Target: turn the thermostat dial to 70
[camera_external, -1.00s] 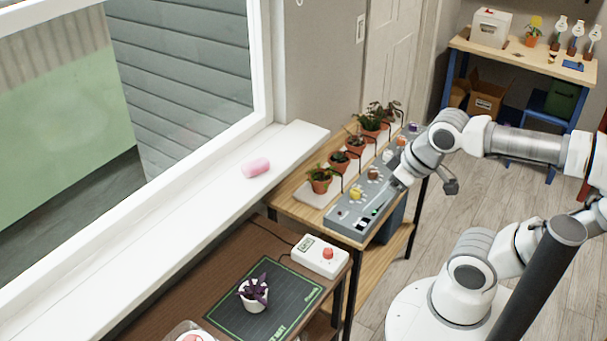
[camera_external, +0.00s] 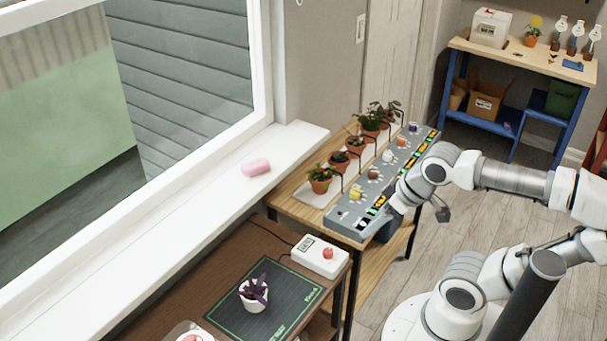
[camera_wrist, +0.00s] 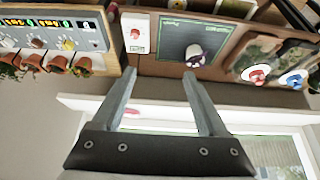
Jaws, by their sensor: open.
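The thermostat is a white box (camera_external: 320,256) with a small green display (camera_external: 306,243) and a red dial (camera_external: 328,253). It sits on the dark brown table beside the green-edged mat; I cannot read the display. In the wrist view the white box (camera_wrist: 136,22) with its red dial (camera_wrist: 135,33) shows at top centre, beyond the left fingertip. My gripper (camera_wrist: 159,74) is open and empty, its two fingers wide apart. In the external view my wrist is over the front of the grey panel, up and right of the thermostat, and the fingers are hard to make out.
A potted purple plant (camera_external: 253,293) stands on the dark mat (camera_external: 283,310) in front of the thermostat. The grey control panel (camera_external: 345,213) and several potted plants fill the wooden bench behind. A pink object (camera_external: 256,168) lies on the white windowsill (camera_external: 215,196).

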